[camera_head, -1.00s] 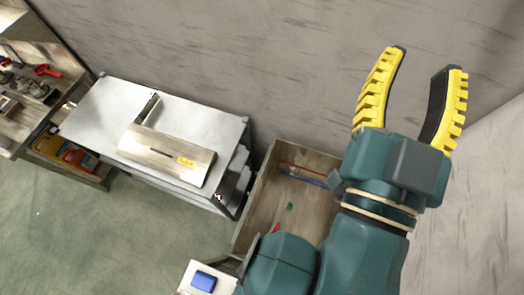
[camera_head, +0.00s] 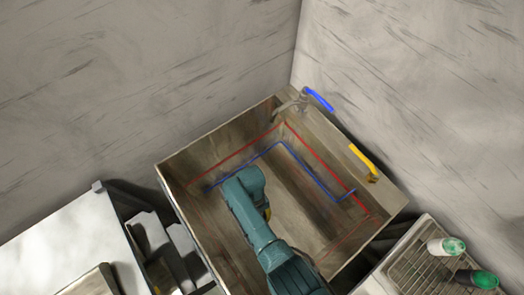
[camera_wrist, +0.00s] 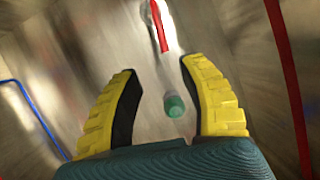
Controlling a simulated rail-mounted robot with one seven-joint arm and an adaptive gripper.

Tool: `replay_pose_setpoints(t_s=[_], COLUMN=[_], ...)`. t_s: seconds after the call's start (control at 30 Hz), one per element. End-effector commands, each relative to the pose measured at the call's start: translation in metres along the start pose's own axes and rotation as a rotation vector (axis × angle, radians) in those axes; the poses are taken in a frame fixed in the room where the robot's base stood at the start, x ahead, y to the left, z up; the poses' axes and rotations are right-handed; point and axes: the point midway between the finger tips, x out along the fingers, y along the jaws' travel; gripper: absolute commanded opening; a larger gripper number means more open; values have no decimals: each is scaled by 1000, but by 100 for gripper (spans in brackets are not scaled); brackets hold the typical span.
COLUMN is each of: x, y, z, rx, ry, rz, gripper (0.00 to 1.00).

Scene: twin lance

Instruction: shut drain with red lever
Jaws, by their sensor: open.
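The red lever (camera_wrist: 159,28) shows at the top of the wrist view, a red bar on a pale fitting on the basin floor. A small green-topped thing (camera_wrist: 174,105) lies below it, between the fingers as seen in that view; I cannot tell if it is part of the drain. My gripper (camera_wrist: 165,85) is open and empty, pointing down, with the lever beyond its fingertips. The red lever is hidden there.
Red and blue lines run along the basin walls. A tap with a blue lever (camera_head: 319,99) and a yellow lever (camera_head: 364,161) sit on the far rim. A rack (camera_head: 425,265) with two green-topped containers stands right. A metal table (camera_head: 70,250) stands left.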

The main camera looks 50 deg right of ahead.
Motion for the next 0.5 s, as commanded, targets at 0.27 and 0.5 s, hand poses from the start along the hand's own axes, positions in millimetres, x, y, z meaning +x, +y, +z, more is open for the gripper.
replay_pose_setpoints(t_s=[0.27,0.5], x=[58,117], y=[0,0], z=[0,-1], rx=[-1,-2], ry=[-4,-1], rz=[2,2], gripper=[42,42])
